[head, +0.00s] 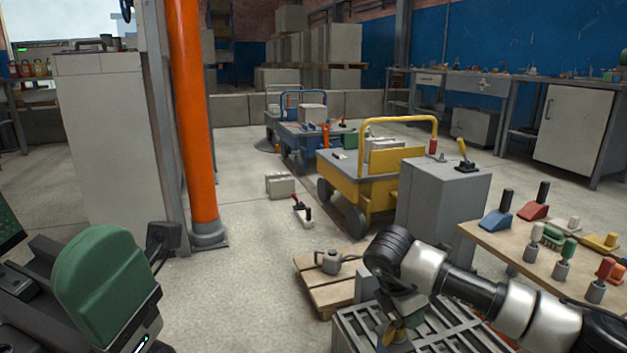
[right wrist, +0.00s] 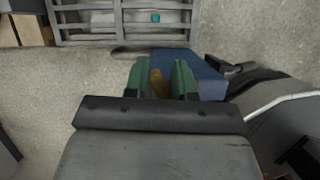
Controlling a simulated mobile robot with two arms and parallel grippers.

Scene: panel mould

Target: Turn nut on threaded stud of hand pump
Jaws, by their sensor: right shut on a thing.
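My right gripper (head: 392,335) reaches down over a grey slatted crate at the bottom of the head view. In the right wrist view, its two green fingers (right wrist: 159,82) are shut on a brass-coloured piece (right wrist: 158,86). I cannot tell whether this piece is the nut. A blue block-like thing (right wrist: 205,72) lies just beyond and right of the fingers; whether it belongs to the hand pump is unclear. No threaded stud can be made out in either view. My left gripper is not in view.
The grey slatted crate (head: 352,326) also shows in the wrist view (right wrist: 125,42). A wooden pallet (head: 330,285) bears a small grey pot-like thing (head: 328,263). A bench (head: 515,262) with several coloured parts stands right. An orange post (head: 192,120) stands left; open floor (head: 260,285) lies between.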

